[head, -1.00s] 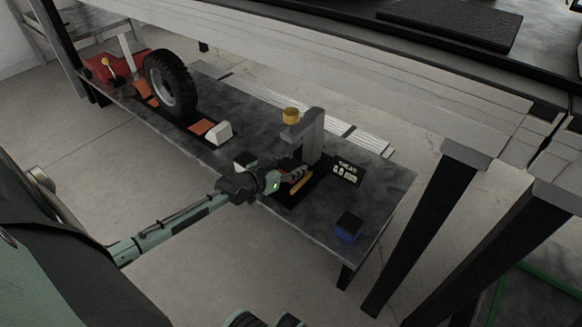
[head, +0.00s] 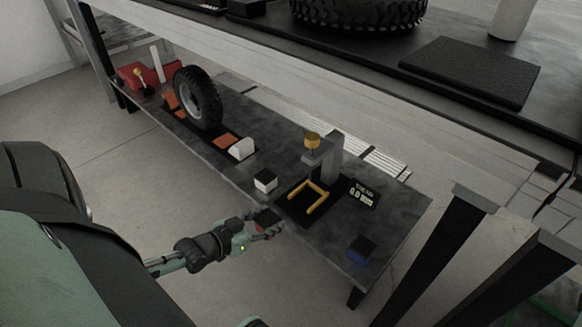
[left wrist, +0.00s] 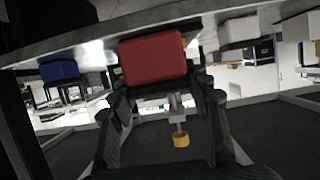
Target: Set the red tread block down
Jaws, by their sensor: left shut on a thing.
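My left gripper (head: 262,228) is shut on the red tread block (head: 266,218), which has a dark top in the head view. The gripper holds it by the front edge of the low bench (head: 225,163), in front of the gauge. In the left wrist view the block's red face (left wrist: 153,58) shows between the fingers (left wrist: 160,100). Whether the block touches the bench is not clear. A white block (head: 265,184) with a dark top stands behind it to the left, and a blue block (head: 361,252) stands to the right. My right gripper is not in view.
A grey gauge stand (head: 325,160) with a yellow knob, a yellow fork (head: 308,198) on a black pad, and a display (head: 363,193) reading 0.0 mm stand behind. A tyre (head: 198,98) is on the left. A higher table (head: 420,110) overhangs the back.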

